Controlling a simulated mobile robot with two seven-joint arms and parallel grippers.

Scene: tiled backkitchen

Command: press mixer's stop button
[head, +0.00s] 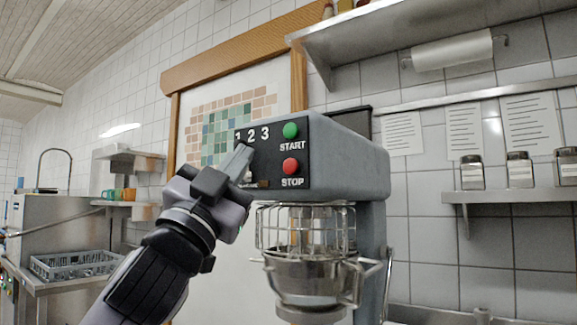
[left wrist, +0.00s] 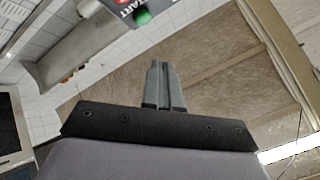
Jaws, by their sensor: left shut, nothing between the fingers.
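The mixer (head: 350,160) is a grey machine with a black control panel facing me. The red stop button (head: 291,167) sits on the panel below the green start button (head: 290,130), each with its label. My left gripper (head: 242,156) is shut and empty, its fingertips in front of the panel's left part, left of the stop button and apart from it in the picture. I cannot tell whether it touches the panel. In the left wrist view the shut fingers (left wrist: 163,68) point up, and the green button (left wrist: 142,17) shows at the top edge. My right gripper is not in view.
A wire guard (head: 306,228) and steel bowl (head: 305,275) hang under the mixer head. A steel shelf with jars (head: 518,170) is on the right wall. A sink unit with a dish rack (head: 75,263) stands at left.

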